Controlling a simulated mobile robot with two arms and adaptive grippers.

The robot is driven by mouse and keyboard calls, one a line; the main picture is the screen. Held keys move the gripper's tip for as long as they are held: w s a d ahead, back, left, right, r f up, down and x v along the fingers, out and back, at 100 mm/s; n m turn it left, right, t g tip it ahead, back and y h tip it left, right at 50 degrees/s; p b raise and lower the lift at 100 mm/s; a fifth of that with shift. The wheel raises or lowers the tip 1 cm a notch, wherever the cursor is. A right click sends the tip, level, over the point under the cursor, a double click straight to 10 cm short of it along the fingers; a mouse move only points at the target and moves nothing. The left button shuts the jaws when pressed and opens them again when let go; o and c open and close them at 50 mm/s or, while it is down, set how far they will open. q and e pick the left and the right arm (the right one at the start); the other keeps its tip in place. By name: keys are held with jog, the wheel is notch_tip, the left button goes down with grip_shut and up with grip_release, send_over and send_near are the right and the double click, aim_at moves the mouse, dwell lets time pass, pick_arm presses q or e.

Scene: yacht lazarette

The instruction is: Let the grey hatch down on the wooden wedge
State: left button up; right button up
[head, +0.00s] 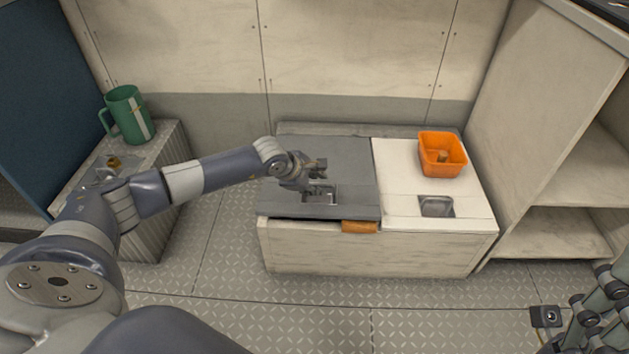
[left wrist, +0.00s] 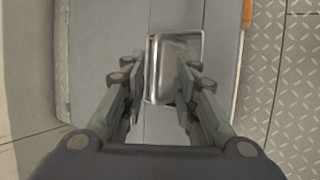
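The grey hatch (head: 345,160) lies nearly flat over the left half of the locker. The wooden wedge (head: 359,227) sits at its front edge, towards the right corner, partly under the lid and sticking out in front. A thin dark gap shows along that front edge. A bit of the wedge also shows at the top of the left wrist view (left wrist: 247,12). My left gripper (head: 319,170) is over the hatch's recessed metal latch (head: 322,196). In the left wrist view its fingers (left wrist: 160,75) are apart over the latch plate (left wrist: 173,50), with nothing between them. I cannot tell whether they touch the hatch.
A white lid (head: 400,205) covers the locker's right half. An orange bin (head: 442,155) with a small brown thing inside stands on it. A green mug (head: 128,115) stands on the left side unit. My right gripper (head: 597,300) is at the lower right, partly cut off. Shelves are at right.

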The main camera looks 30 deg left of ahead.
pick_arm(q)
jog(key=shift+w, duration=0.15)
jog(key=shift+s+a+r, duration=0.15)
jog(key=shift+s+r, duration=0.1)
jog(key=shift+r, duration=0.2)
jog(key=v, duration=1.1)
jog(key=shift+s+f, duration=0.1)
